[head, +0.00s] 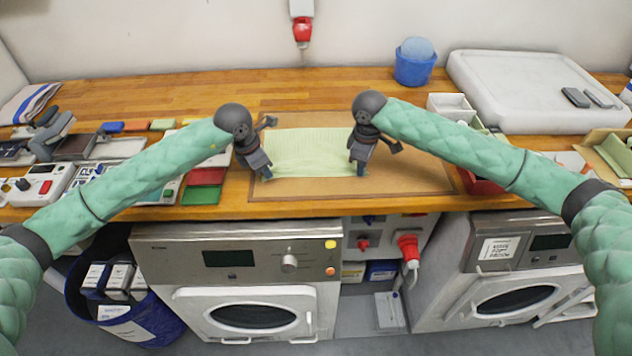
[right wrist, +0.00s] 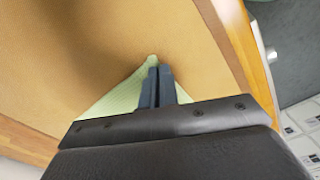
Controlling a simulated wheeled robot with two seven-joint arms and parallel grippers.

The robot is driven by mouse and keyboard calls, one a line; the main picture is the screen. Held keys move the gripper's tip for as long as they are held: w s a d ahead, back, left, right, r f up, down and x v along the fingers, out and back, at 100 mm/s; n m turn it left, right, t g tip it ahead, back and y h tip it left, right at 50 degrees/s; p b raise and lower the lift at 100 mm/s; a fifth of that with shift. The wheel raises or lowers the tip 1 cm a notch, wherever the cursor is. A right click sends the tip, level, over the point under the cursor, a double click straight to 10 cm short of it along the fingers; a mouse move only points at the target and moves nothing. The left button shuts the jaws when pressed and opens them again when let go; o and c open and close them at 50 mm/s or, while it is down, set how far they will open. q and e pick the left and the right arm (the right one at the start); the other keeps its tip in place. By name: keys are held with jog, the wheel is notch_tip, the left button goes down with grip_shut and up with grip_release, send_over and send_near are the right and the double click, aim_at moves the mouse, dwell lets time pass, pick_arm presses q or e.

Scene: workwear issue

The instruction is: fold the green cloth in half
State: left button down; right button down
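The pale green cloth (head: 308,150) lies spread on a brown mat (head: 415,178) at the middle of the bench. My left gripper (head: 267,174) points down at the cloth's front left corner. Its fingers look close together on the cloth there, small in the head view. My right gripper (head: 360,170) is at the front right corner. In the right wrist view my right gripper (right wrist: 157,75) has its fingers together, with the cloth (right wrist: 118,102) drawn to a peak at the fingertips. The far part of the cloth looks flat.
A blue bucket (head: 414,68) and a large white slab (head: 520,90) stand at the back right. Red and green pieces (head: 205,185) lie left of the mat. White trays (head: 450,107) stand behind my right arm. The bench's front edge is close to the cloth.

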pick_arm(q)
jog(key=shift+r, duration=0.1)
pick_arm(e)
jog(key=shift+r, duration=0.1)
